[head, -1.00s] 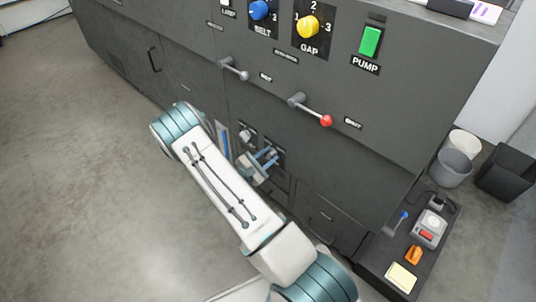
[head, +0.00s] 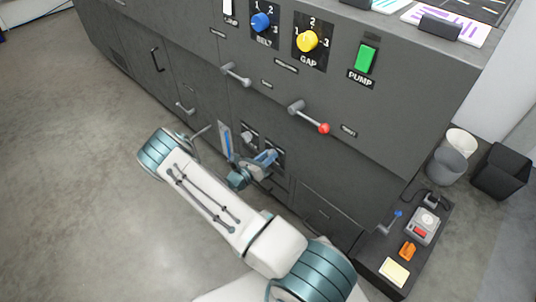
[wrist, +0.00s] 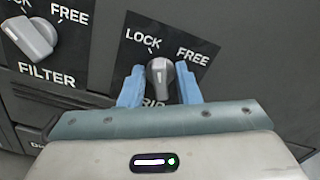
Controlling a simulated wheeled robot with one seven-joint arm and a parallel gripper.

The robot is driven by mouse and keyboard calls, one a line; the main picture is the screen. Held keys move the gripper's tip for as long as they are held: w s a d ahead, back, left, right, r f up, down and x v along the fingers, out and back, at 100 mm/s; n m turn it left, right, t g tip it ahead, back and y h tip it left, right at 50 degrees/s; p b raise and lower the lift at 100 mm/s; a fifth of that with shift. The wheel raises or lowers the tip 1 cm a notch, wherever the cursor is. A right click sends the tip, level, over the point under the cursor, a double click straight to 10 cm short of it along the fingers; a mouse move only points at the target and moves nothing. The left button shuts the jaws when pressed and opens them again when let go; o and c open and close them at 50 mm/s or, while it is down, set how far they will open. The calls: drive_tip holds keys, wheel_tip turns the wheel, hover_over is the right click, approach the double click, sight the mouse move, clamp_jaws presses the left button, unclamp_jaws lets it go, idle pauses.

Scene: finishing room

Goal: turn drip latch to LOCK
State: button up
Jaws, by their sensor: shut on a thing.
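The drip latch (wrist: 160,76) is a grey knob on a black plate in the wrist view. Its plate reads LOCK at upper left and FREE at upper right; the name below is partly hidden by my gripper. The pale mark on the knob points about upward, leaning slightly toward LOCK. My gripper (wrist: 160,90) has its blue fingers on both sides of the knob and is shut on it. In the head view my gripper (head: 265,160) is at the low front of the dark cabinet and mostly covers the latch.
The FILTER knob (wrist: 30,37) sits close on the left. Above are a grey lever (head: 236,74), a red-tipped lever (head: 312,120), the yellow GAP knob (head: 307,41) and the green PUMP switch (head: 365,59). Bins (head: 447,164) stand at right. Floor at left is clear.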

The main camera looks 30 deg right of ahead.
drive_tip(key=shift+n+p, duration=0.55)
drive_tip(key=shift+n, duration=1.35)
drive_tip(key=shift+f, duration=0.1)
drive_tip(key=o, duration=0.6)
drive_tip(key=shift+a, duration=0.2)
drive_tip(key=p+v, duration=0.2)
drive_tip(key=v, duration=1.1)
drive_tip(key=shift+a, duration=0.25)
